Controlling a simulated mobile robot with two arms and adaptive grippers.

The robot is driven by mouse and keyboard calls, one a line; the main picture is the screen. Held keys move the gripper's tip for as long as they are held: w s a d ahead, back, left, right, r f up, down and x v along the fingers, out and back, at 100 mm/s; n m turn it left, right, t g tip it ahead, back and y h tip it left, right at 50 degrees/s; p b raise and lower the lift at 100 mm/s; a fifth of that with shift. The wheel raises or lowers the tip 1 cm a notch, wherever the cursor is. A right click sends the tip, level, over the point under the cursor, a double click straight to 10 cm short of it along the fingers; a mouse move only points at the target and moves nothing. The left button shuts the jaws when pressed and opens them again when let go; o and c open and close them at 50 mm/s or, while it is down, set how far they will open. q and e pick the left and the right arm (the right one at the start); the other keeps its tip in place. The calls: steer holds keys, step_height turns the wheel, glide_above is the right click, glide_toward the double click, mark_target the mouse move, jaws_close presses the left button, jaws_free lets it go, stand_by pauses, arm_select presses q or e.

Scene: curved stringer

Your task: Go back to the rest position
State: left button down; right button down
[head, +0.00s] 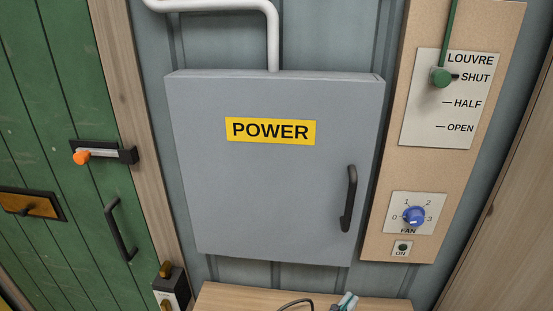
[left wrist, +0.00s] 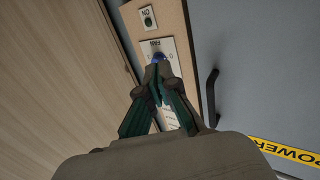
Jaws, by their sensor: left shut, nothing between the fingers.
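My left gripper (head: 347,301) shows only in part at the bottom edge of the head view, in front of the wooden surface and below the grey cabinet. In the left wrist view its two green-lined fingers (left wrist: 158,76) are together with nothing between them. They overlap the blue fan knob (left wrist: 159,58) in that picture; whether they touch it I cannot tell. In the head view the blue fan knob (head: 413,216) is clear of the gripper. My right gripper is in neither view.
A grey POWER cabinet (head: 270,185) with a black handle (head: 348,198) is closed. Right of it, a panel (head: 392,175) carries the green louvre knob (head: 440,77) at SHUT. A green door (head: 60,110) stands left. A wooden surface (head: 235,298) lies below the cabinet.

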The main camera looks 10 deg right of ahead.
arm_select(q)
steer(key=s+a+f+n+g+y, duration=0.1)
steer(key=a+f+n+y, duration=0.1)
steer(key=a+f+y, duration=0.5)
steer(key=s+a+f+n+g, duration=0.15)
steer(key=a+f, duration=0.25)
steer(key=a, duration=0.7)
steer(key=s+a+f+n+g+y, duration=0.25)
steer(key=s+a, duration=0.35)
steer(key=a, duration=0.4)
steer(key=s+a+f+n+g+y, duration=0.2)
steer(key=s+a+f+g+y, duration=0.1)
steer(key=s+a, duration=0.55)
step_height(320, 180, down, 27)
steer(key=a+g+b, duration=0.1)
steer(key=a, duration=0.1)
steer(key=s+a+f+g+b, duration=0.1)
steer(key=s+a+f, duration=0.1)
steer(key=s+f, duration=1.4)
steer(key=shift+s+a+f+m+g+y, duration=0.3)
steer(key=shift+f+m+y, duration=0.1)
steer(key=shift+f, duration=0.35)
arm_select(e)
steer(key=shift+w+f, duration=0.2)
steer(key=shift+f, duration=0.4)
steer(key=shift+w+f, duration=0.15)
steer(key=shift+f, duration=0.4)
